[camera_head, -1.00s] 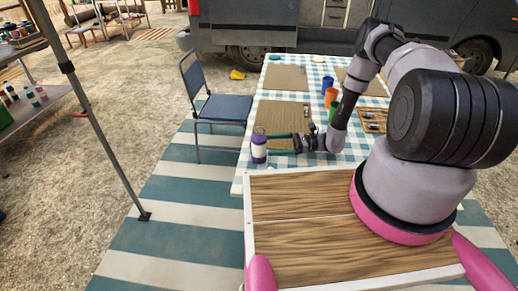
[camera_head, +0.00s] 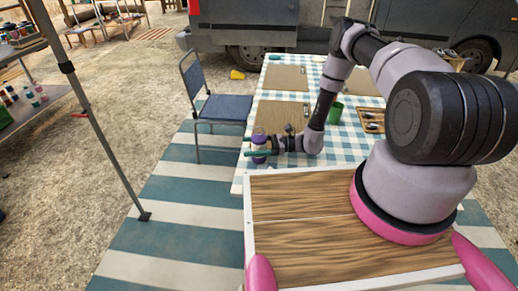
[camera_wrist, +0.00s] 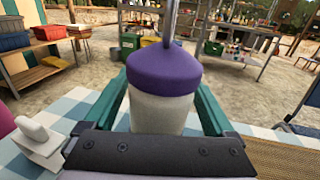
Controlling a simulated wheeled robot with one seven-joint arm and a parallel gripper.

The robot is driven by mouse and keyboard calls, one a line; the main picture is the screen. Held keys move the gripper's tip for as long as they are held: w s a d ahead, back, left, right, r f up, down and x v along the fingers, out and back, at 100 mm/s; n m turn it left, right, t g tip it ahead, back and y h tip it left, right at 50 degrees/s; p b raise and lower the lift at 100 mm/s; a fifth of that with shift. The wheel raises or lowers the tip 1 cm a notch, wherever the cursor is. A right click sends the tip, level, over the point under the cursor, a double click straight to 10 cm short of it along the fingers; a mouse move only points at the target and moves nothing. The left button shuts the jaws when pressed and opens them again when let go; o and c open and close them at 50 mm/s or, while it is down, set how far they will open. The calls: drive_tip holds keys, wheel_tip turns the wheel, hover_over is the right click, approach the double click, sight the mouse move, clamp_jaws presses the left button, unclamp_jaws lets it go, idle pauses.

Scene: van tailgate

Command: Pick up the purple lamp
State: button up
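The purple lamp (camera_head: 260,143) has a purple cap and a pale body. It stands upright at the left edge of the checked table, in the near half. In the wrist view the lamp (camera_wrist: 160,110) fills the middle, between two green fingers. My gripper (camera_head: 258,153) reaches level from the right, with one finger on each side of the lamp. In the wrist view my gripper (camera_wrist: 163,92) looks open, with narrow gaps beside the pale body. Contact is not clear. The lamp's base is hidden behind the gripper's dark front.
The checked table (camera_head: 334,147) carries brown mats (camera_head: 286,77) and a green cup (camera_head: 336,112) near my arm. A blue chair (camera_head: 222,107) stands left of the table. A canopy pole (camera_head: 105,135) stands farther left. The wrist view shows a small white object (camera_wrist: 38,135) at lower left.

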clamp_jaws()
wheel_tip(320, 180, up, 10)
idle(0.6)
